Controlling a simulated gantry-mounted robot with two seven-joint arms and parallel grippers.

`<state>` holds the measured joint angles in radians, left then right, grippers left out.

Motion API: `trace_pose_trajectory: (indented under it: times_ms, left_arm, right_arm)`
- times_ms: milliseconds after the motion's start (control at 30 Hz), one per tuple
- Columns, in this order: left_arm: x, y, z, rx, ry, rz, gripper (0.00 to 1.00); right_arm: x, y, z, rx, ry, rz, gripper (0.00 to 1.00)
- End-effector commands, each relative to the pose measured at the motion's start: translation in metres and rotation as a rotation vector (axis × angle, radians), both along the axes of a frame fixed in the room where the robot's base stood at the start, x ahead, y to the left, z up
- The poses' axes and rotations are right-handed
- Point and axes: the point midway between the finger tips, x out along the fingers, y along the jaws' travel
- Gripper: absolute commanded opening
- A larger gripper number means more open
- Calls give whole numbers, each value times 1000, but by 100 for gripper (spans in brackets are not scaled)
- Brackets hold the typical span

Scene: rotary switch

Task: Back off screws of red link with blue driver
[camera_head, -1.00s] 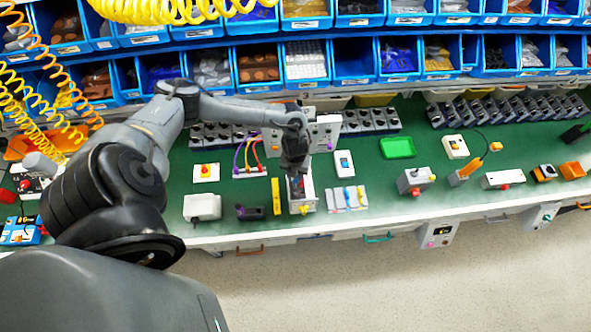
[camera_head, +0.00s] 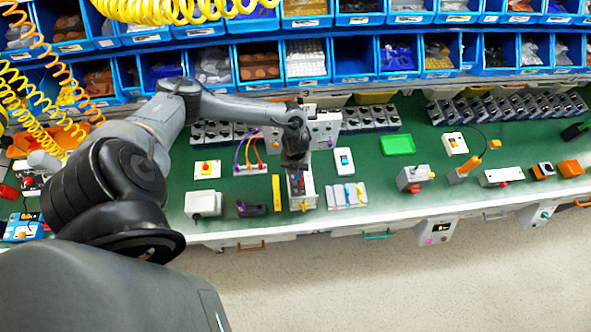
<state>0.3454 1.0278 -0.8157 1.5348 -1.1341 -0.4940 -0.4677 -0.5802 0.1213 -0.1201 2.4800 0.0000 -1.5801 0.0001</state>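My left arm reaches in from the left, and its gripper (camera_head: 296,162) points down over a light grey open-topped box (camera_head: 304,203) near the front of the green bench. Small blue and red parts show in the box just below the fingers; I cannot tell whether one is the blue driver. The fingers are too dark and small to show open or shut, or any hold. Left of the gripper, a white terminal block (camera_head: 251,169) carries purple, red and orange curved links. The red link (camera_head: 255,151) is the middle one. Its screws are too small to make out. My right gripper is not in view.
A yellow bar (camera_head: 276,193) stands left of the box, and a pale block with coloured strips (camera_head: 346,195) right of it. A grey control box (camera_head: 324,130) stands behind. A green tray (camera_head: 397,145) lies right. Blue bins (camera_head: 354,62) line the back.

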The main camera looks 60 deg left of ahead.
Motion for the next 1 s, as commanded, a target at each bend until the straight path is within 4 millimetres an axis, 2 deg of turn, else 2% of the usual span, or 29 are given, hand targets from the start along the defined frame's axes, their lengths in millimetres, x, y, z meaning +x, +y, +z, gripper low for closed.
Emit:
trace_pose_trajectory:
  times_ms: [467,800,1000]
  left_arm:
    - [0,0,0,0,0,12,0]
    - [-3,0,4,0,3,290,0]
    - [-3,1,1,-1,1,394,0]
  right_arm:
    - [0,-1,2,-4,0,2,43]
    - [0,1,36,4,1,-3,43]
    - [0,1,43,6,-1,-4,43]
